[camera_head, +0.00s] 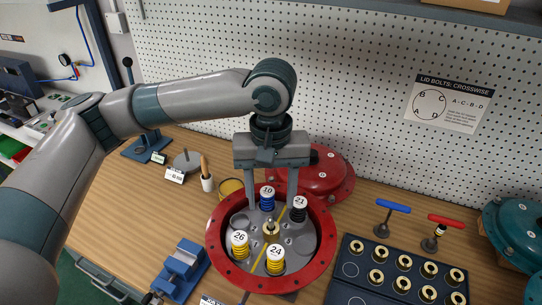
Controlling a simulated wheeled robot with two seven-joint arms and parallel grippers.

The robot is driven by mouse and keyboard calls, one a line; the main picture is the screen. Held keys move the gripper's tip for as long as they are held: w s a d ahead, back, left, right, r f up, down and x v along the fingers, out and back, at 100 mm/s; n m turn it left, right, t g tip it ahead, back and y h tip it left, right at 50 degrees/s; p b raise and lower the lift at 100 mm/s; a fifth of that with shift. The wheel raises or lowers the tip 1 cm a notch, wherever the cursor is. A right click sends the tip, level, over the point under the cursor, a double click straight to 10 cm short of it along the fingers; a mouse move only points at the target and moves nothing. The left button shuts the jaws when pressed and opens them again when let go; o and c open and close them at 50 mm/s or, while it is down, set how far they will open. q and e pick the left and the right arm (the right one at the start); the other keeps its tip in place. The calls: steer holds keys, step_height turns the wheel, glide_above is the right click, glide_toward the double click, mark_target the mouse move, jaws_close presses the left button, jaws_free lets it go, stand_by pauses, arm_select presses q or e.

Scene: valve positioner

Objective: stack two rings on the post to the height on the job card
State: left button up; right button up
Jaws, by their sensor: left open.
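A red round housing (214,250) with a grey inner plate stands on the bench. A short post (271,227) with a brass-coloured piece around it rises at its centre. My left gripper (271,205) points down over the housing, open, its two fingers apart. Its fingers flank the blue coiled piece marked 10 (267,203) in the picture; I cannot tell whether they touch anything. Several brass rings (376,276) sit on a dark tray (350,269) at the right. My right gripper is out of view.
A red lid (325,177) lies behind. Blue (394,206) and red (446,221) T-handled tools stand right. A blue vise (180,268) is left.

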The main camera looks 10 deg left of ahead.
arm_select(q)
step_height(320, 180, up, 11)
steer(key=b, duration=0.2)
steer(key=shift+r, duration=0.15)
steer(key=shift+r, duration=0.15)
stand_by(0.6)
